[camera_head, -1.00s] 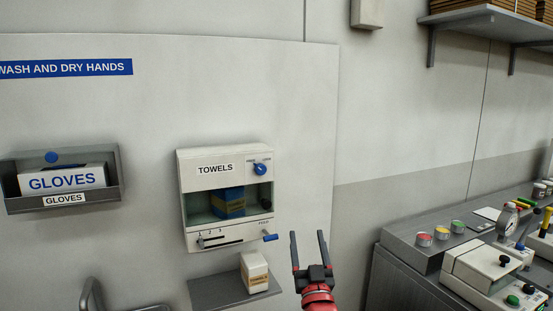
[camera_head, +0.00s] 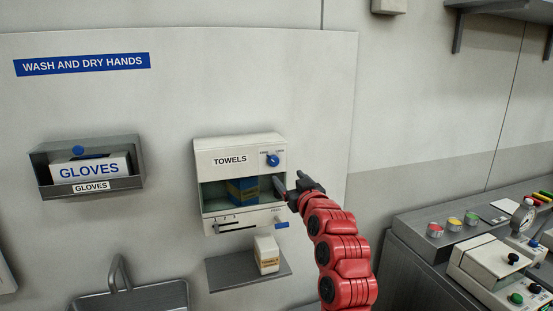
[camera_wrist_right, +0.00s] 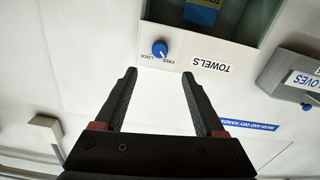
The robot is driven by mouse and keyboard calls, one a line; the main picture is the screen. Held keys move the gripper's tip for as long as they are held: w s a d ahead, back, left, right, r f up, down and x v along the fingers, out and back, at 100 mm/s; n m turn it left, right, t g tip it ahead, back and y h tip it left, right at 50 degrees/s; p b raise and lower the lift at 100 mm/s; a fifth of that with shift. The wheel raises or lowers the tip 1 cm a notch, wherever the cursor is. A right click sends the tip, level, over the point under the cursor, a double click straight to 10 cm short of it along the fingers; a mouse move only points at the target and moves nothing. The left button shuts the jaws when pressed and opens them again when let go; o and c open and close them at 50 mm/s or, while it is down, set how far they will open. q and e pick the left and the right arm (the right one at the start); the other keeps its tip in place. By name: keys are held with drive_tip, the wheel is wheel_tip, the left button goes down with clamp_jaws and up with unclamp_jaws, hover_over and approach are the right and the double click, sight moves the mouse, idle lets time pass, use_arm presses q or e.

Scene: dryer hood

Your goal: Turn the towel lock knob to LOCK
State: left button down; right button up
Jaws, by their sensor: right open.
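The blue towel lock knob (camera_head: 273,160) sits at the upper right of the white towel dispenser (camera_head: 240,146), with small FREE and LOCK labels by it. In the right wrist view the knob (camera_wrist_right: 159,48) appears just beyond the fingertips, roughly centred between them. Its pointer setting is too small to read surely. My right gripper (camera_head: 289,179) is in front of the dispenser's right side, below and right of the knob in the head view. It is open and empty; the wrist view shows its two fingers (camera_wrist_right: 159,74) spread apart, with no visible contact on the knob. My left gripper is not in view.
The dispenser has a window with a blue and yellow pack (camera_head: 243,190), a slider (camera_head: 236,226) and a blue lever (camera_head: 282,225). A shelf (camera_head: 247,278) with a small box (camera_head: 266,254) is below. A gloves holder (camera_head: 90,188) is left; a bench (camera_head: 415,235) is right.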

sight(274, 161)
drive_tip(key=p+x, duration=0.4)
drive_tip(key=x, duration=0.6)
drive_tip(key=shift+w+a+r+p, duration=0.1)
drive_tip(key=shift+w+a+p, duration=0.05)
drive_tip(key=shift+w+p, duration=0.15)
drive_tip(key=shift+w+a, duration=0.15)
drive_tip(key=shift+w, duration=0.45)
clamp_jaws()
